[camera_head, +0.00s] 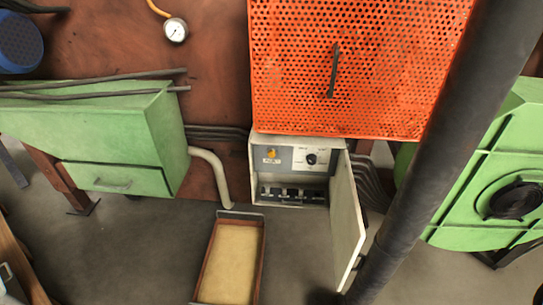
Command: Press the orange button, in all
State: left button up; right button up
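The orange button (271,153) is small and round. It sits on the grey upper panel of an open control box (254,172) in the middle of the view, above a small pale label. A dark round knob (311,159) is to its right on the same panel. The box door (346,222) stands swung open to the right. Nothing covers the button. Whether the button is pressed in is too small to tell. Neither of my grippers is in view.
An orange perforated panel (350,65) is directly above the box. A thick dark pipe (430,150) slants down on the right, near the open door. A shallow tray (263,250) lies below the box. Green machine housings (105,130) stand left and right.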

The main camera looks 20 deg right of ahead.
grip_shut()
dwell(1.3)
